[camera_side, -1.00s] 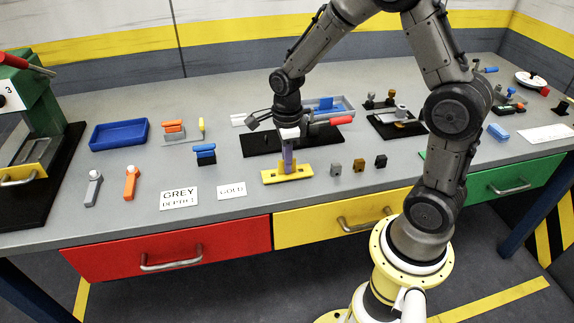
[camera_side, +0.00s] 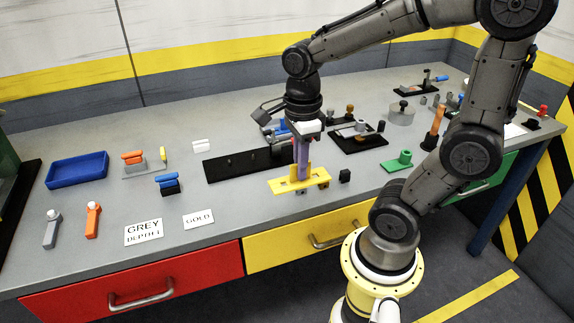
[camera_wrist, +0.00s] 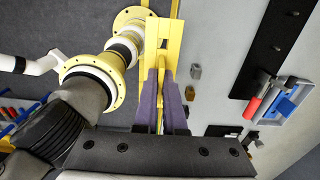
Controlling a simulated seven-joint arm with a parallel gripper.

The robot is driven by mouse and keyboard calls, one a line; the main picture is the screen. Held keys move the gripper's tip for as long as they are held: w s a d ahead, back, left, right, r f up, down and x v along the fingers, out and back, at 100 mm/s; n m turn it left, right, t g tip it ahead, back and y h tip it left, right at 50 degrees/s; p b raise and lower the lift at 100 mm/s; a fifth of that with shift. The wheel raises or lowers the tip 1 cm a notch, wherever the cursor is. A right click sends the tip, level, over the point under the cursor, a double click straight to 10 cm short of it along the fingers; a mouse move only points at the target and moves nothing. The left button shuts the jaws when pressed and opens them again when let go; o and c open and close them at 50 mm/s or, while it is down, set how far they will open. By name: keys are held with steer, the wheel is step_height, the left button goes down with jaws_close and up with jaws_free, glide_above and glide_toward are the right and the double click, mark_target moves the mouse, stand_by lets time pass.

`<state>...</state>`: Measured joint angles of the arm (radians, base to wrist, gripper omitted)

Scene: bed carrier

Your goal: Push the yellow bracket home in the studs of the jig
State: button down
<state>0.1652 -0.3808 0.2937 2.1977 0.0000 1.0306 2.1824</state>
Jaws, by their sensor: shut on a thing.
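The yellow bracket (camera_side: 287,186) has a flat slotted base and an upright part. My gripper (camera_side: 302,175) points down and is shut on that upright part. In the wrist view, the purple fingers close on the bracket (camera_wrist: 161,48). The bracket appears raised above the table, in front of the long black plate (camera_side: 232,166), which carries small studs and looks like the jig. The plate also shows at the right of the wrist view (camera_wrist: 268,50). The bracket is apart from the studs.
A red-handled item (camera_wrist: 252,107) and grey-blue tray (camera_wrist: 285,100) lie near the plate. A second black plate with parts (camera_side: 358,142) stands behind right.

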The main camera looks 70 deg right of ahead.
steer(key=w+d+r+n, duration=0.1)
steer(key=w+d+r, duration=0.15)
steer(key=w, duration=0.55)
steer(key=w+d+r, duration=0.2)
steer(key=w+d, duration=0.1)
steer(key=w, duration=0.4)
steer(key=w+d+f+m, duration=0.1)
steer(key=w+d+f, duration=0.6)
steer(key=w+d, duration=0.1)
steer(key=shift+w+f, duration=0.15)
steer(key=shift+w, duration=0.05)
steer(key=shift+f, duration=2.9)
steer(key=shift+f, duration=1.35)
